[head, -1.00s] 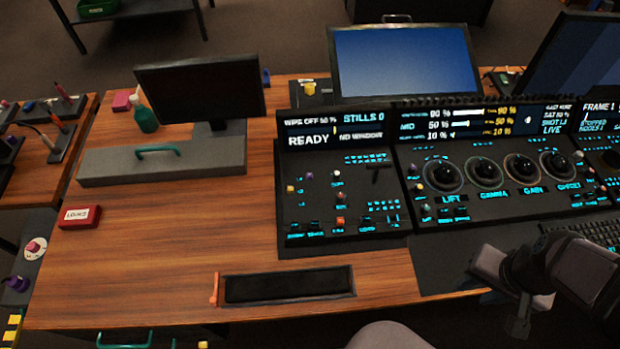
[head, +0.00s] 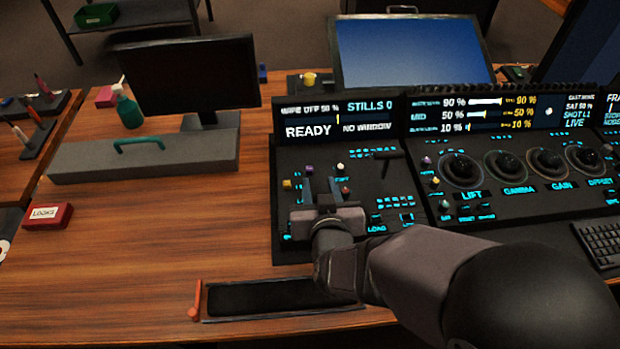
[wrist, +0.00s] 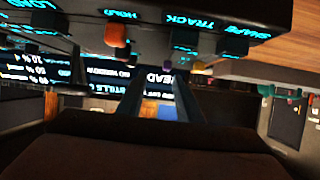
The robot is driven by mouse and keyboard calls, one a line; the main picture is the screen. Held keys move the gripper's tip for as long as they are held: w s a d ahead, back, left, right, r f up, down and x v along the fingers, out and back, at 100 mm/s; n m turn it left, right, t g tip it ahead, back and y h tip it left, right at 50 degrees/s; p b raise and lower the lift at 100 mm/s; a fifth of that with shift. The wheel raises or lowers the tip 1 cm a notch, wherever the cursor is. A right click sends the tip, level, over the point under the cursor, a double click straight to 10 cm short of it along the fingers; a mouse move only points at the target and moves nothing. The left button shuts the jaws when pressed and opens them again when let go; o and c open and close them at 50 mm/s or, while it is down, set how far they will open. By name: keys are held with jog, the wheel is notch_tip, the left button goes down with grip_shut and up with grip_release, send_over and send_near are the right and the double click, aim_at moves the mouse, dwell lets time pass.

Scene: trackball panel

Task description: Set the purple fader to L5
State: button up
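The purple fader (head: 309,169) has a small purple cap and stands on the left part of the dark panel, between a yellow cap and a white cap. In the wrist view its purple cap (wrist: 168,64) shows small, beyond the fingertips. My gripper (head: 321,184) is over the lower left of the panel, its fingers pointing away toward the caps. The fingers also show in the wrist view (wrist: 159,80), apart with nothing between them. The gripper and wrist hide part of the panel, and the scale marks beside the purple cap are too small to read.
A yellow cap (head: 287,184) is left of the purple one and a white cap (head: 340,167) right of it. An orange knob (wrist: 117,35) and dark buttons are close in the wrist view. A dark lever (head: 388,155) stands to the right.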

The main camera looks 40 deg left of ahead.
aim_at(309, 169)
jog(key=shift+s+a+y, duration=0.3)
jog(key=shift+s+a, duration=0.2)
jog(key=shift+s, duration=0.05)
jog(key=shift+x, duration=3.65)
jog(key=shift+w, duration=0.1)
grip_shut()
